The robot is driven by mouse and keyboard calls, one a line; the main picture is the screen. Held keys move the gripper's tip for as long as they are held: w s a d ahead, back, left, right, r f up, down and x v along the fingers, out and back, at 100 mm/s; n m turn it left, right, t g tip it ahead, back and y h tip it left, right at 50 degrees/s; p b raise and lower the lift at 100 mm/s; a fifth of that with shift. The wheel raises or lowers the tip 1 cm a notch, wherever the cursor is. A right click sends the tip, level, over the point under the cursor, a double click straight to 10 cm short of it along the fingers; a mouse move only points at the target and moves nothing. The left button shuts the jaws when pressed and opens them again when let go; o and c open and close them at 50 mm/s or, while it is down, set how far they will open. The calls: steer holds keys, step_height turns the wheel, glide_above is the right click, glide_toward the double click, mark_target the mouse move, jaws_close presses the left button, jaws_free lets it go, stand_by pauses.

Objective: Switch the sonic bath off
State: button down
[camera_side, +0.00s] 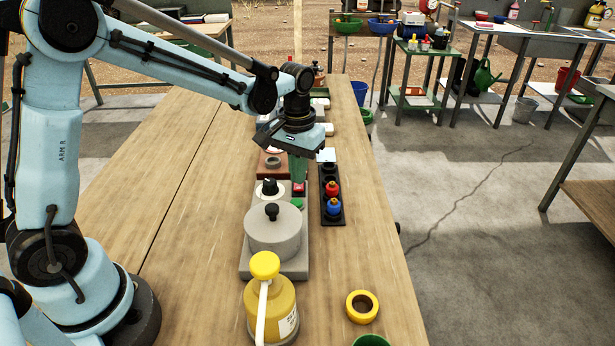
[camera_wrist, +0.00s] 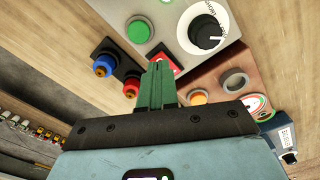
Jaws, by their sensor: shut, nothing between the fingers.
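The sonic bath appears to be the grey unit (camera_side: 246,268) with a round lidded pot (camera_side: 273,235) on the table. Its panel has a black dial on white (camera_side: 270,187), a red switch (camera_side: 299,188) and a green button (camera_side: 297,204). The wrist view shows the dial (camera_wrist: 205,33), green button (camera_wrist: 138,31) and red switch (camera_wrist: 174,60). My gripper (camera_side: 298,180) points down with its green fingers shut and empty. Its tips are at the red switch and partly cover it in the wrist view (camera_wrist: 157,66). I cannot tell whether they touch it.
A black rack (camera_side: 325,172) with red and blue pieces stands close on the right. A brown unit with a grey ring (camera_side: 273,162) lies behind. A yellow-topped bottle (camera_side: 270,305) and yellow tape roll (camera_side: 362,306) are in front. The table's left side is clear.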

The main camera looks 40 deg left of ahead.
steer(key=shift+f, duration=0.9)
stand_by(0.6)
steer(key=shift+r, duration=3.5)
steer(key=shift+s+r, duration=0.1)
steer(key=m+t, duration=0.1)
steer(key=t, duration=0.2)
glide_toward(296, 189)
steer(key=s+r, duration=0.3)
steer(key=r, duration=0.1)
steer(key=s+f+m+t, duration=0.2)
steer(key=s+t, duration=0.2)
steer(key=s, duration=0.2)
steer(key=shift+s, duration=0.25)
